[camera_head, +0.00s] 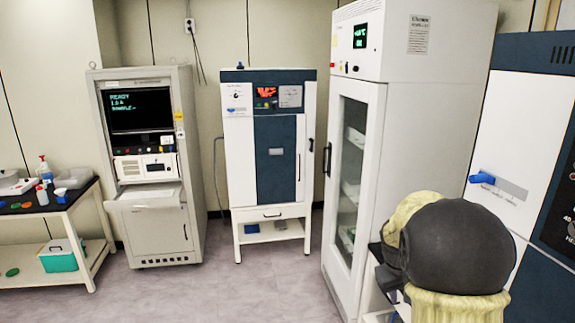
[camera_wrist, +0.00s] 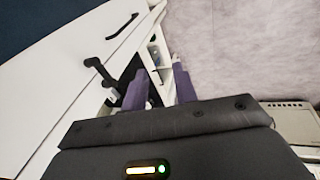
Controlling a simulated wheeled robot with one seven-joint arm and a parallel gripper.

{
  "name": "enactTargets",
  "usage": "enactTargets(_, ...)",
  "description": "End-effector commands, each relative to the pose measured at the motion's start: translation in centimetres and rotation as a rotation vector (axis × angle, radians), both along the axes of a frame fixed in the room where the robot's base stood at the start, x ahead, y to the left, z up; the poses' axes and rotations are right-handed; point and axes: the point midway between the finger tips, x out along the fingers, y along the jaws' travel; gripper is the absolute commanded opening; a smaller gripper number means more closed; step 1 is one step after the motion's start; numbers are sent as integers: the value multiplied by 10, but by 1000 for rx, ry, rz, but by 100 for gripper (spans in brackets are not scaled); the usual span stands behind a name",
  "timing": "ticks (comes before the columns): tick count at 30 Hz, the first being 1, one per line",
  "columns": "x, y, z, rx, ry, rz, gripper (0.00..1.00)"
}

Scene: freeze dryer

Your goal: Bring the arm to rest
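In the wrist view, my gripper (camera_wrist: 160,75) shows two purple fingers set apart, with no object clearly held between them. Past the fingers are a white cabinet front (camera_wrist: 75,85) with black handles (camera_wrist: 100,70), an open white frame, and the floor. I cannot tell whether the fingers touch any of these. In the head view, a rounded dark and yellowish part of my arm (camera_head: 458,247) fills the lower right. My gripper itself does not show there.
A tall white glass-door cabinet (camera_head: 380,120) stands left of my arm, and a blue-and-white machine (camera_head: 500,185) stands to the right. A blue-fronted unit (camera_head: 275,150) and a grey console (camera_head: 150,165) stand at the back. A bench (camera_head: 70,205) is at left. The floor (camera_head: 230,290) in front is clear.

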Motion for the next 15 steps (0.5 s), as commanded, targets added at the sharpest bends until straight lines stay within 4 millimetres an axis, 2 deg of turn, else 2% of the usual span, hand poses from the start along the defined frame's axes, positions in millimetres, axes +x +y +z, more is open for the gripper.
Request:
enactTargets(3,-36,33,-7,79,-22,-10,29)
enactTargets(9,-101,82,-19,188,-48,-37,29)
enactTargets(15,-167,117,-32,259,-62,-66,29)
